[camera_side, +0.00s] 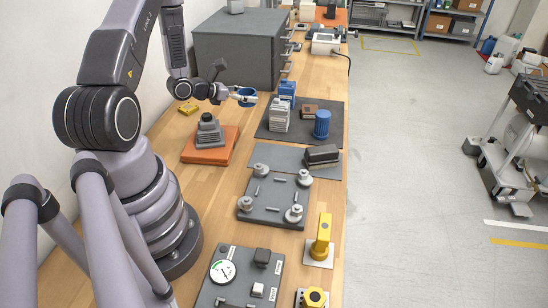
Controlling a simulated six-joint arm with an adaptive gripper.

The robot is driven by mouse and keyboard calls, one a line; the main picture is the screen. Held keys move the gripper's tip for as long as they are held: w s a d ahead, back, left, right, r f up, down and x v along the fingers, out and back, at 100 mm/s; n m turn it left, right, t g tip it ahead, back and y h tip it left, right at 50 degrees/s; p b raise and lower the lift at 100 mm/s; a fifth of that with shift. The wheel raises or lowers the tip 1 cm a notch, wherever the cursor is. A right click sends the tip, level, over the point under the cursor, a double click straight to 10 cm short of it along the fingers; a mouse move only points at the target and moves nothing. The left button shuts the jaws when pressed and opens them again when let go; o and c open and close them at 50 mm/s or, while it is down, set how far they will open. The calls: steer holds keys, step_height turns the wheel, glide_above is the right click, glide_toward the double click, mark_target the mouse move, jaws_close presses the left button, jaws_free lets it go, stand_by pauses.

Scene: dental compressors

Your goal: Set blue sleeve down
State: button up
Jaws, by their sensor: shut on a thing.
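The blue sleeve (246,99) is a short, ring-like blue piece at the tip of my gripper (240,96). My gripper is shut on it and holds it left of the dark mat (269,136), seemingly above the table. The gap below the sleeve is hard to judge from this view. On the dark mat stand a blue ribbed cylinder (322,124), a pale finned block (279,116), a blue block (287,91) and a small brown block (309,111). The fingertips are small and partly hidden by the sleeve.
An orange plate (190,154) bears a grey stepped part (209,132). A grey sheet (268,156) with a black brush-like block (322,154) and a dark plate with posts (274,206) lie nearer. A grey drawer cabinet (237,50) stands behind my gripper. A small yellow item (187,108) lies left.

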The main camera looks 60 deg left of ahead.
steer(key=s+a+n+y, duration=0.1)
steer(key=a, duration=0.3)
glide_above(255, 111)
steer(key=f, duration=0.8)
steer(key=shift+s+d+f, duration=0.25)
steer(key=shift+s+d, duration=0.05)
steer(key=shift+s, duration=0.05)
steer(key=shift+w+a+f, duration=0.15)
steer(key=shift+w+f, duration=0.05)
steer(key=shift+f, duration=0.1)
steer(key=shift+w+f, duration=0.1)
steer(key=shift+f, duration=1.5)
steer(key=o, duration=1.2)
steer(key=shift+f, duration=0.15)
steer(key=shift+c, duration=0.2)
